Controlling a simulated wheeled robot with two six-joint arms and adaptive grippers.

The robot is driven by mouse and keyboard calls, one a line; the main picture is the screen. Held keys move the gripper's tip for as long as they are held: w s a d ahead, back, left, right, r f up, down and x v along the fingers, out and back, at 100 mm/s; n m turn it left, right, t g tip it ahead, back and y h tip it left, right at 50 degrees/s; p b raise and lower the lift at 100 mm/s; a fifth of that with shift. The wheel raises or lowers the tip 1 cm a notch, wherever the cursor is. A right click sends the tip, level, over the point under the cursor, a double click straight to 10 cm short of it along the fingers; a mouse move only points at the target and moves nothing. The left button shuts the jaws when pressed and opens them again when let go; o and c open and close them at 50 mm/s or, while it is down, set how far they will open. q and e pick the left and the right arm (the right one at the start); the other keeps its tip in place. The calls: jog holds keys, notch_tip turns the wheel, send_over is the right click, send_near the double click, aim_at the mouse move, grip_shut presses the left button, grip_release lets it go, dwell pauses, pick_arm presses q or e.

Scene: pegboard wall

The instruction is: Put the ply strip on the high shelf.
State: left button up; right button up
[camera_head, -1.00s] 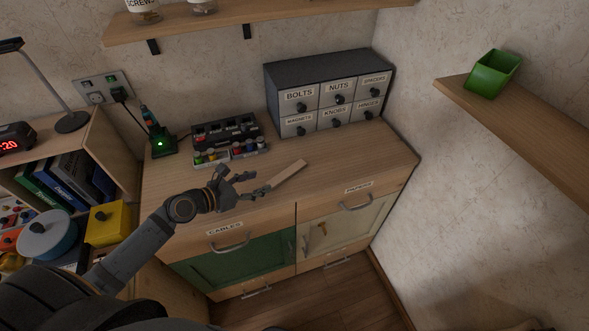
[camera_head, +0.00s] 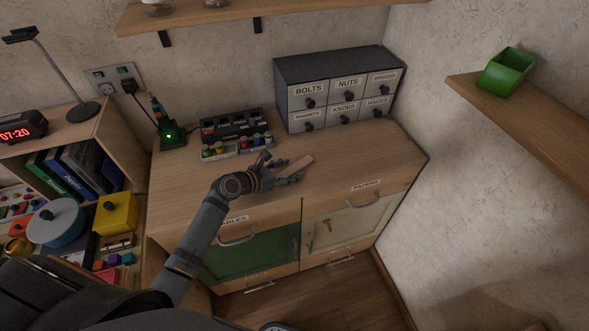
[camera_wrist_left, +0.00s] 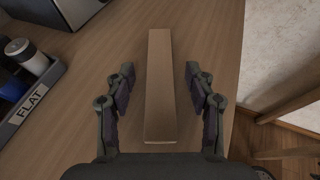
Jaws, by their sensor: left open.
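The ply strip (camera_head: 297,166) is a flat, pale wooden strip lying on the wooden cabinet top, in front of the drawer unit. In the left wrist view the strip (camera_wrist_left: 160,85) lies lengthwise between the two open fingers of my left gripper (camera_wrist_left: 160,90), with a gap on each side. In the head view my left gripper (camera_head: 283,169) is at the strip's near-left end and partly hides it. A wooden shelf (camera_head: 270,14) runs along the back wall at the top of the head view. My right gripper is not in view.
The grey drawer unit (camera_head: 340,88) stands at the back of the cabinet top (camera_head: 371,154). A tray of small jars (camera_head: 238,147) is left of the strip. A second shelf (camera_head: 535,128) on the right wall holds a green bin (camera_head: 507,72). The cabinet top's right part is clear.

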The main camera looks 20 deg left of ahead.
aim_at(288, 173)
pick_arm(q)
jog(key=shift+s, duration=0.1)
jog(key=shift+c, duration=0.7)
grip_shut()
jog(key=r, duration=0.4)
jog(key=shift+s+p, duration=0.25)
jog(key=shift+p, duration=0.1)
jog(key=s+r+p, duration=0.5)
jog(key=s+r, duration=0.4)
jog(key=s, duration=0.4)
jog(key=shift+s+a+p, duration=0.25)
jog(key=shift+a+p, duration=0.05)
jog(key=shift+p, duration=0.1)
